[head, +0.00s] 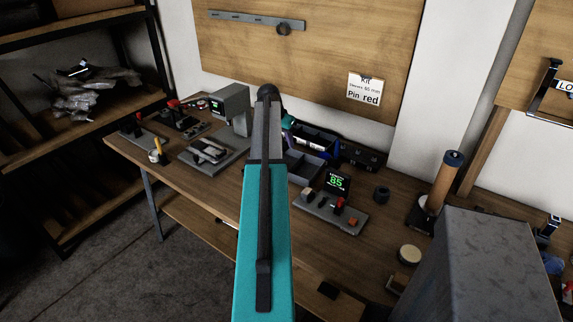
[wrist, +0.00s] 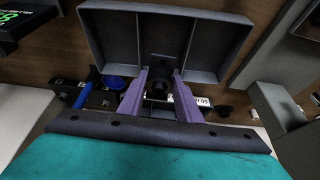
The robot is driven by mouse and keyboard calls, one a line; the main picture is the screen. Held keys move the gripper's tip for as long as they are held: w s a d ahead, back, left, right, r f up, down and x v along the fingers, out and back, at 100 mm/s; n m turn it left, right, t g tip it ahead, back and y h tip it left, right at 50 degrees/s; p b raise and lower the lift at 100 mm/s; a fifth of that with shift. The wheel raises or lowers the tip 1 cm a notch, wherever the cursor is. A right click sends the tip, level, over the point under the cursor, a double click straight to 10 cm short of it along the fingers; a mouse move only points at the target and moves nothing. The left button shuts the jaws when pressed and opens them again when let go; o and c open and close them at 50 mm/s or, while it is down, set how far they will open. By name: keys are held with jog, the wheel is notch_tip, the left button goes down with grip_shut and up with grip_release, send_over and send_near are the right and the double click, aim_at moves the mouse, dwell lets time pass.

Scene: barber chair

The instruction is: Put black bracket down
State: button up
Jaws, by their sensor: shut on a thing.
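In the wrist view my gripper (wrist: 162,73) shows as two purple fingers, shut on a dark piece, the black bracket (wrist: 158,88), between them. Its outline is hard to make out against the dark parts around it. A grey divided tray (wrist: 118,42) fills the top of the wrist view, just beyond the fingertips. I cannot tell whether the bracket touches it. In the head view my teal arm hides the fingers and the bracket.
A blue-handled tool (wrist: 81,97) and a blue cap (wrist: 114,82) show beside the fingers.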

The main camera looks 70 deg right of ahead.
aim_at(284, 148)
jog(key=shift+f+p, duration=0.8)
jog(key=shift+f, duration=2.25)
jog(key=shift+f+p, duration=0.55)
jog(key=shift+f, duration=1.3)
jog(key=shift+f, duration=0.2)
jog(key=o, duration=1.3)
jog(key=shift+c, duration=0.2)
jog(key=shift+r, duration=0.1)
jog(key=b+v, duration=0.2)
jog(key=v, duration=1)
jog(key=shift+b, duration=0.35)
jog(key=shift+r, duration=0.1)
